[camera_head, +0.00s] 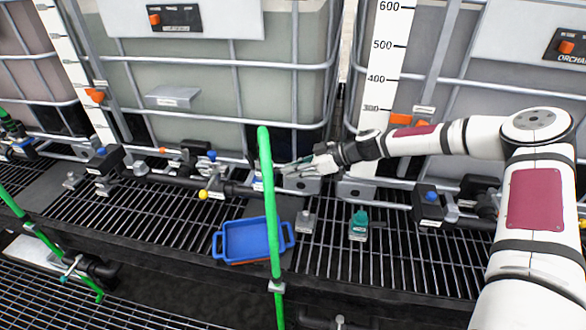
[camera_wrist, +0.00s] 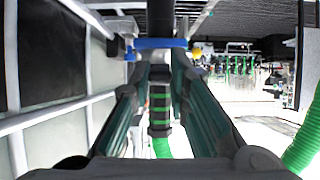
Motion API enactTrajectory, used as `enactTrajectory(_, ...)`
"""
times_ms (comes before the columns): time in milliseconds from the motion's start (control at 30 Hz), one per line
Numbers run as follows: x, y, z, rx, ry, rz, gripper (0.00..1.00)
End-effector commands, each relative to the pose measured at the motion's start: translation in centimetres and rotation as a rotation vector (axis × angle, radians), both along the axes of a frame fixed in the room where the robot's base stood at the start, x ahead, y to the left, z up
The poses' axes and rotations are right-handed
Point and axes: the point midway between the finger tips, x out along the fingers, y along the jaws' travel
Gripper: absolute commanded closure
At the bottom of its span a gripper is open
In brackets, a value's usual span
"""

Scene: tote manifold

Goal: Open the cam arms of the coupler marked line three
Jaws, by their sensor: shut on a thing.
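My gripper (camera_head: 288,168) reaches in from the right, low in front of the middle tote, just right of a green upright pole. In the wrist view its two dark green fingers (camera_wrist: 162,68) close in on a dark coupling piece (camera_wrist: 160,101) with green bands and a green hose below it. A blue collar (camera_wrist: 160,43) and a black pipe sit just beyond the fingertips. The fingers are shut on the coupling piece; exactly which part is gripped cannot be told. No line three marking is readable, and the cam arms cannot be made out.
A blue tray (camera_head: 224,228) lies below on the grating. A yellow knob (camera_head: 203,194), a teal-topped fitting (camera_head: 360,218) and a blue-topped valve (camera_head: 430,197) stand along the line. A green hose (camera_wrist: 305,135) shows at right.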

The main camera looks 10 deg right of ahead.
Motion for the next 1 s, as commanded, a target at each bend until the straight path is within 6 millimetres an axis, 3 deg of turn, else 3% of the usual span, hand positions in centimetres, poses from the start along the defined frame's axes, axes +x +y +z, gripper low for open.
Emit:
enactTrajectory(133,0.0,0.0,-0.1,0.0,0.002,0.0,1.0)
enactTrajectory(167,0.0,0.0,-0.1,0.0,0.002,0.0,0.79)
enactTrajectory(233,0.0,0.0,-0.1,0.0,0.002,0.0,0.64)
enactTrajectory(667,-0.2,-0.7,0.4,-0.001,0.0,-0.001,0.63)
enactTrajectory(1000,-2.0,-6.0,3.5,-0.002,0.0,-0.004,0.63)
